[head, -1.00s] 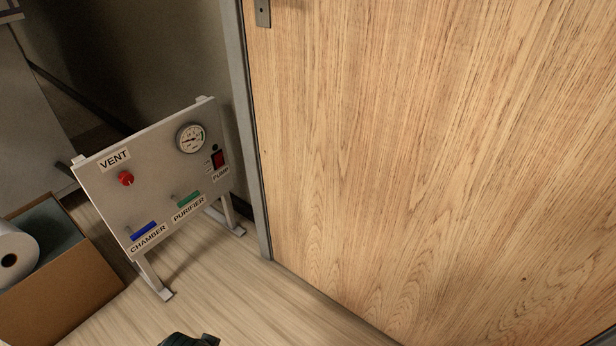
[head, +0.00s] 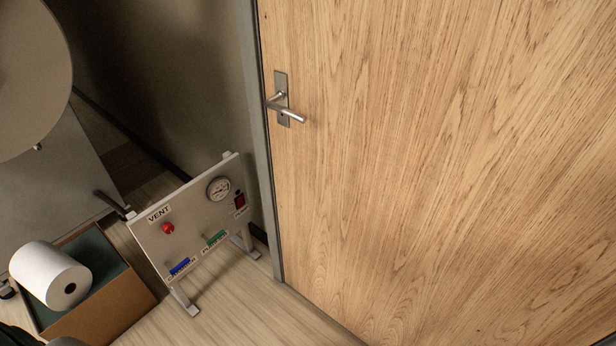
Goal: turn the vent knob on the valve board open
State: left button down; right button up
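The valve board (head: 191,228) is a light grey panel on legs, standing tilted on the floor beside the door frame. The red vent knob (head: 168,228) sits at its upper left, under the VENT label (head: 159,213). The board also carries a round gauge (head: 218,188), a blue chamber handle (head: 179,266), a green purifier handle (head: 216,238) and a red pump switch (head: 240,200). Which way the knob points is too small to tell. Neither gripper can be made out; only dark parts of mine show at the bottom left corner.
A cardboard box (head: 118,312) with a white paper roll (head: 50,274) on it stands left of the board. A large wooden door (head: 440,180) with a metal handle (head: 286,108) fills the right. A grey round-topped object (head: 30,75) is at upper left. Bare floor (head: 240,315) lies in front of the board.

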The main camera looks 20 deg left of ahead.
aim_at(167, 228)
jog(key=u, duration=1.45)
